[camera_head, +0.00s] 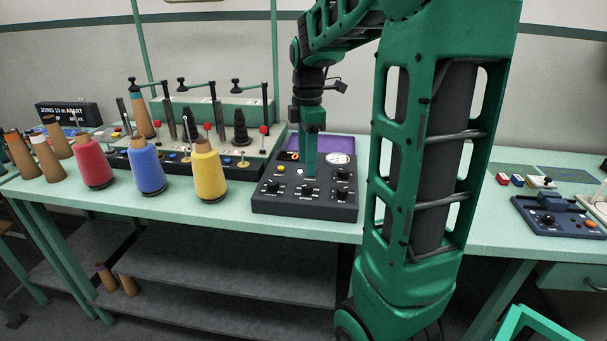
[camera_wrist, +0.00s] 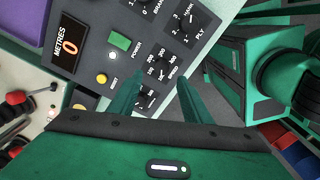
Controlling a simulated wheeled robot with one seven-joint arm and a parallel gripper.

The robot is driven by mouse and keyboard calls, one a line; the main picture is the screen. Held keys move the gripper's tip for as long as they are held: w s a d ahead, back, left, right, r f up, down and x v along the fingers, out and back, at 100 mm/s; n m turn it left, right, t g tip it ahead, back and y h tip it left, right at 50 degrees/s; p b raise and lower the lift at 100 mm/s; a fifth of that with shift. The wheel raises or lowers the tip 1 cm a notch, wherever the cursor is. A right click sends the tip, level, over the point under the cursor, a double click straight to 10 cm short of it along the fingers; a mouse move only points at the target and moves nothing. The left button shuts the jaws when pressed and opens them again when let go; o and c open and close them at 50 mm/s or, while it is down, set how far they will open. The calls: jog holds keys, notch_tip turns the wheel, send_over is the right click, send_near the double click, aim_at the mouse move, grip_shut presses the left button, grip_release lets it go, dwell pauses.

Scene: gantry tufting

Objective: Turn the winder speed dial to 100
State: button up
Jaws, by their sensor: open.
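The dark winder control panel (camera_head: 265,198) stands on the table in the head view, with several black knobs on its sloped face. In the wrist view the speed dial (camera_wrist: 166,67), a black knob with small printed numbers around it, shows between my fingertips. Its pointer is too small to read surely. My gripper (camera_wrist: 161,76) is open and points down at the panel, one finger on each side of the dial. I cannot tell whether the fingers touch it. In the head view my gripper (camera_head: 310,175) hides part of the panel's middle.
In the wrist view another knob (camera_wrist: 145,97) lies close by the left finger. The ply dial (camera_wrist: 186,27), green power button (camera_wrist: 119,41), yellow reset button (camera_wrist: 101,79) and metres display reading 0 (camera_wrist: 68,45) surround it. Red (camera_head: 93,165), blue (camera_head: 147,170) and yellow (camera_head: 209,174) yarn cones stand left of the panel.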

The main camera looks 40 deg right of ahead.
jog(key=shift+r, duration=2)
jog(key=s+a+f+m, duration=0.3)
jog(key=s+f+m, duration=0.2)
jog(key=s+m, duration=0.4)
jog(key=s+a+f+m, duration=0.4)
jog(key=s+m, duration=0.6)
jog(key=s, duration=0.3)
jog(key=shift+f, duration=0.65)
jog(key=shift+s, duration=0.1)
jog(key=shift+w+f, duration=0.25)
jog(key=shift+w, duration=0.35)
